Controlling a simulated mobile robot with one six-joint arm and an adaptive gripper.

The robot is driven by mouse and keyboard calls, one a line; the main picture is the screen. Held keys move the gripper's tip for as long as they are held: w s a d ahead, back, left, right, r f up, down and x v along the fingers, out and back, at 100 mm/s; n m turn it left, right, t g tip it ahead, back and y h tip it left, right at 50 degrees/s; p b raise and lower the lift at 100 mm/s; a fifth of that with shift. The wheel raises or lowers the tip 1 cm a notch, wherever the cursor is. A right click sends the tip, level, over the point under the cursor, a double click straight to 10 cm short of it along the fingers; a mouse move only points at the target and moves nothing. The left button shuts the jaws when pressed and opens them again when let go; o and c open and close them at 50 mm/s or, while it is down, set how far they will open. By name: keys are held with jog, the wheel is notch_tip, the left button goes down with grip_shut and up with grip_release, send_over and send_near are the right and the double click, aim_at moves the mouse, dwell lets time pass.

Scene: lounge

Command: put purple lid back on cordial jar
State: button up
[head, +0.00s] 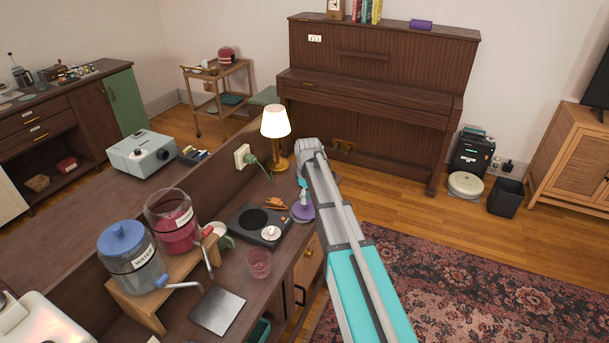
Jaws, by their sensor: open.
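The cordial jar (172,230) is a clear jar with red liquid, a label and a tap. It stands upright with an open top on a wooden stand, beside the blue-lidded water jar (133,262). The purple lid (303,212) lies on the counter right of the hot plate, close to the counter's edge. My gripper (302,194) is open and points down just above the lid. It is small in view and partly hidden by my arm, so I cannot tell whether it touches the lid.
A hot plate (258,224) with a small white item, a glass (259,263), a green mug (222,238) and a grey mat (218,311) are between the jars and the lid. A lit lamp (276,130) stands behind. The wooden stand (150,310) raises the jars.

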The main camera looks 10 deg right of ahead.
aim_at(306, 207)
jog(key=w+r, duration=0.1)
jog(key=w+r+n+p, duration=0.1)
jog(key=w, duration=0.1)
jog(key=shift+w+f, duration=0.1)
jog(key=shift+w, duration=0.15)
jog(key=shift+f+b, duration=0.2)
jog(key=shift+b, duration=0.1)
notch_tip(306, 207, down, 9)
jog(key=b, duration=0.8)
jog(key=shift+r+b, duration=0.15)
jog(key=shift+b, duration=0.15)
grip_shut()
